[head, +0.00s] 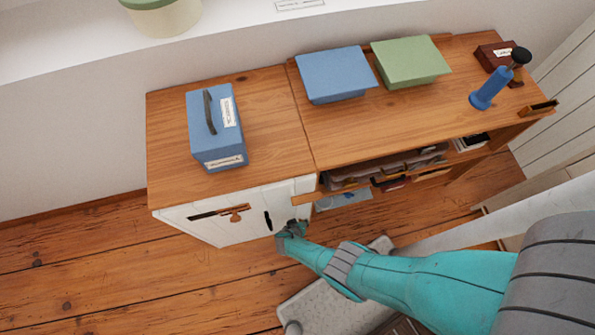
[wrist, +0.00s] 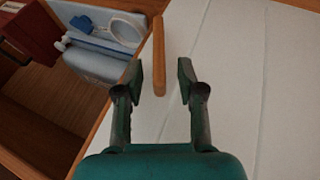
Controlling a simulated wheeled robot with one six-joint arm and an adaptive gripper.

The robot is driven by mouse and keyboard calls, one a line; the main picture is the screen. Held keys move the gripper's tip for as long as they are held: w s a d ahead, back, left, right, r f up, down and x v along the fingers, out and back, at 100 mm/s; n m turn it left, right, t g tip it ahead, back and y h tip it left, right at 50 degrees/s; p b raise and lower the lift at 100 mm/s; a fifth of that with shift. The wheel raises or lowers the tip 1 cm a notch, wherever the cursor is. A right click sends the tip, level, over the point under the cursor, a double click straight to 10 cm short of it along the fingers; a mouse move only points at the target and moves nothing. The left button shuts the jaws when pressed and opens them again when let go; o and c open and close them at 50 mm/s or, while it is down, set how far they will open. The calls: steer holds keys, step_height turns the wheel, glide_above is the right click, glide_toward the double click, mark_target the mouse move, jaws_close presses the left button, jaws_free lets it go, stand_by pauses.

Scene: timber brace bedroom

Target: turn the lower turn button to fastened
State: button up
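A wooden bar, which looks like the lower turn button (wrist: 158,55), stands lengthwise in the wrist view against the white cabinet door (wrist: 230,60), close to the wooden edge of the open compartment. My gripper (wrist: 159,76) is open, with one finger on each side of the bar's lower part and visible gaps to both. In the head view my gripper (head: 290,231) is at the right edge of the white door (head: 222,229), low on the cabinet front. The bar itself is hidden there behind the gripper.
The door carries a dark handle (head: 268,220) and a brown fitting (head: 235,213). A blue box (head: 202,140) stands on the cabinet top. Blue (head: 335,72) and green (head: 410,60) bins stand to the right. The open compartment beside the door holds several items (wrist: 95,50).

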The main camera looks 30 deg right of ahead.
steer(key=v, duration=1.1)
steer(key=shift+a+r, duration=0.2)
steer(key=shift+r, duration=0.15)
steer(key=shift+s, duration=0.1)
